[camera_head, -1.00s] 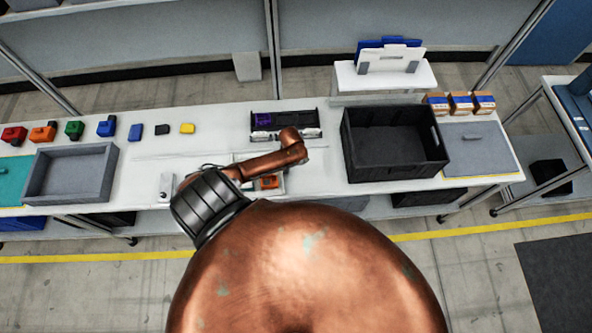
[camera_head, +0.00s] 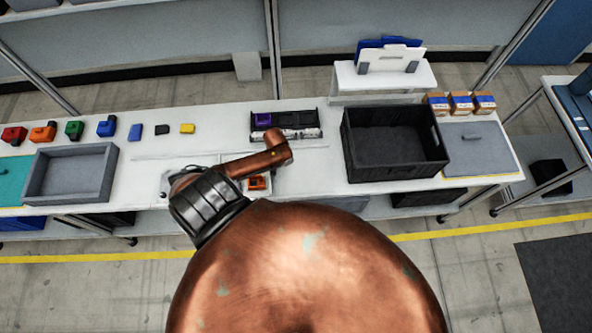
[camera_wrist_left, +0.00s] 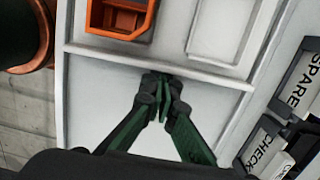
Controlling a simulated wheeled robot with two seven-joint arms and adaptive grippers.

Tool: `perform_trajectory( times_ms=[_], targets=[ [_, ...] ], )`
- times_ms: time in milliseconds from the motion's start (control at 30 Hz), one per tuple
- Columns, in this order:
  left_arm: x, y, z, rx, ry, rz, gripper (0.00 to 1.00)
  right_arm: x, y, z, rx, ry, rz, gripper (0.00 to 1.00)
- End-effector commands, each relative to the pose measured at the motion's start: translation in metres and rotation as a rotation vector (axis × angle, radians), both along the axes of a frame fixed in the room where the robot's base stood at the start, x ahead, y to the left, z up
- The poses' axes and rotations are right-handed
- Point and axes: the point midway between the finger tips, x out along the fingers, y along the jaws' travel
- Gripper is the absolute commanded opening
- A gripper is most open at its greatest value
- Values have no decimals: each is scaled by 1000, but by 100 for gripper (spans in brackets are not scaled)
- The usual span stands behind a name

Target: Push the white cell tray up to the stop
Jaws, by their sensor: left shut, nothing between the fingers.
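The white cell tray (camera_wrist_left: 95,105) fills the middle of the left wrist view, with thin walls between its cells. An orange part (camera_wrist_left: 120,17) sits in one cell at the top left. My left gripper (camera_wrist_left: 163,88) is shut and empty, its green fingertips over the tray beside a cross wall; I cannot tell whether they touch it. In the head view my copper arm hides much of the tray, and the orange part (camera_head: 257,182) shows just below the arm. The left fingers are hidden there. I cannot make out the stop clearly. My right gripper is not in view.
A black rack (camera_head: 309,121) with a purple part stands behind my arm. A black crate (camera_head: 436,150) is on the right, a grey tray (camera_head: 107,172) on the left. Several coloured parts line the back left. Labels reading SPARE and CHECK (camera_wrist_left: 263,143) lie right of the tray.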

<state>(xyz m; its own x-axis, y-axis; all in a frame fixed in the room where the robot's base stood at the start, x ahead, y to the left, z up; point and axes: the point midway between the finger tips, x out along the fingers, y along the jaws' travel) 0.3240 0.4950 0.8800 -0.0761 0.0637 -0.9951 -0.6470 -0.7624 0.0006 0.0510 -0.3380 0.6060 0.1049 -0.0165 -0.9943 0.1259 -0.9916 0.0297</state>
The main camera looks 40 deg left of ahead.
Motion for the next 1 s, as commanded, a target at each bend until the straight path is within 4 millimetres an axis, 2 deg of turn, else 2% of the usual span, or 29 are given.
perform_trajectory(
  times_ms=[1000],
  targets=[
    [-46, 39, 0, 1, 3, 1, 0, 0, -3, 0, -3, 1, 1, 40]
  ],
)
